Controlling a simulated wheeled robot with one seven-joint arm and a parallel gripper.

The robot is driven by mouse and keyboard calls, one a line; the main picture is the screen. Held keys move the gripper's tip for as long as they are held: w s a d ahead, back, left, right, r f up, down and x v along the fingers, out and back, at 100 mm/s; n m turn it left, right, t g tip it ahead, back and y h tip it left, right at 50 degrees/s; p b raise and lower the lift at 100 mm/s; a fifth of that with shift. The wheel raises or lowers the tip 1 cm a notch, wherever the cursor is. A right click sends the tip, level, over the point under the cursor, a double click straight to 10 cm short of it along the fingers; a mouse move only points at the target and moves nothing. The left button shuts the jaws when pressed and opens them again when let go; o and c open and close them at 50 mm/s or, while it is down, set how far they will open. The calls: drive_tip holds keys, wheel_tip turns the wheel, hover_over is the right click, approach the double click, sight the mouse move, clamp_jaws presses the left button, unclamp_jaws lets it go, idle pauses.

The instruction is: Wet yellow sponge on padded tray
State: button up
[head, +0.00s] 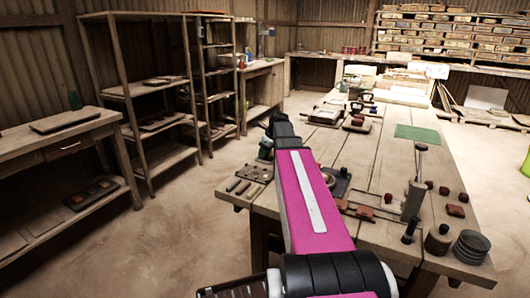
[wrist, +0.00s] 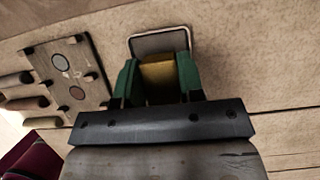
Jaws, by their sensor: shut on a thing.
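In the wrist view my gripper (wrist: 157,78) has green fingers closed on the two sides of a yellow sponge (wrist: 160,72). A small dark grey tray with a pale rim (wrist: 160,41) lies on the table just beyond and partly behind the sponge. I cannot tell whether the sponge touches the tray. The near part of the tray is hidden by the sponge and fingers. In the head view my pink arm covers most of this spot, and the sponge and tray cannot be made out there.
A board with round discs (wrist: 88,82) lies left of the tray, with rollers (wrist: 22,90) beside it. Tools and a lever press (head: 415,195) stand on the wooden table (head: 384,168) right of my arm. A green mat (head: 417,133) lies farther back. Shelves (head: 150,88) stand left.

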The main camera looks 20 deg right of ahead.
drive_tip(key=shift+f, duration=0.55)
idle(1.4)
drive_tip(key=shift+r, duration=0.15)
drive_tip(key=shift+r, duration=3.4)
